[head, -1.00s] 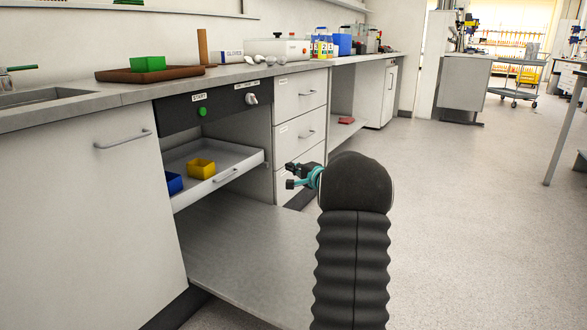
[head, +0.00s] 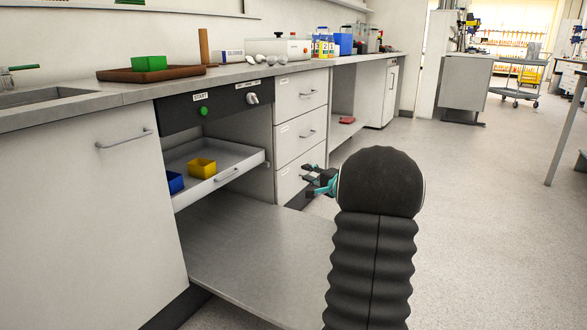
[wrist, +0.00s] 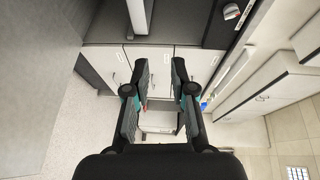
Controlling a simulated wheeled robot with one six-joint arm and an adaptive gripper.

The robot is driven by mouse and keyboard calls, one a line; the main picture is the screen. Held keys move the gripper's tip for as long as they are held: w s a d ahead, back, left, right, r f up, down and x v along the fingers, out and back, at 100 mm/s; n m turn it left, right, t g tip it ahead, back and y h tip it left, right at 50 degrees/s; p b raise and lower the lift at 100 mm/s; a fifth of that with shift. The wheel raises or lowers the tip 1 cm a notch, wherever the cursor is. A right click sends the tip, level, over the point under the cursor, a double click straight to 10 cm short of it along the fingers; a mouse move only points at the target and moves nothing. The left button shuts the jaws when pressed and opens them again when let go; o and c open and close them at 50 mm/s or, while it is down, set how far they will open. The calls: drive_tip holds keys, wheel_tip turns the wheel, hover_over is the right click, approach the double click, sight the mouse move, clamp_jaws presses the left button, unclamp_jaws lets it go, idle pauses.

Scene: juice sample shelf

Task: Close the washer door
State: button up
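The washer door (head: 255,250) is folded down flat, a grey panel sticking out low from the front of the washer. Above it is the washer's dark panel (head: 178,115) with a green START button and a knob. The rack (head: 240,161) is partly out and holds a blue box (head: 175,182) and a yellow box (head: 202,168). My gripper (head: 310,179) is beyond the door's far right side, above its level and apart from it. In the wrist view my gripper (wrist: 160,75) has its fingers apart with nothing held. A grey surface at the left there appears to be the door (wrist: 40,70).
White drawers (head: 301,145) stand right of the washer, behind my gripper. A closed white cabinet (head: 90,210) is at left. The counter (head: 240,72) above carries a brown tray (head: 150,74), a green box and spoons. The floor (head: 480,220) at right is clear.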

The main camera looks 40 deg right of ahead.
drive_tip(key=shift+s+r, duration=0.1)
drive_tip(key=shift+s, duration=1.75)
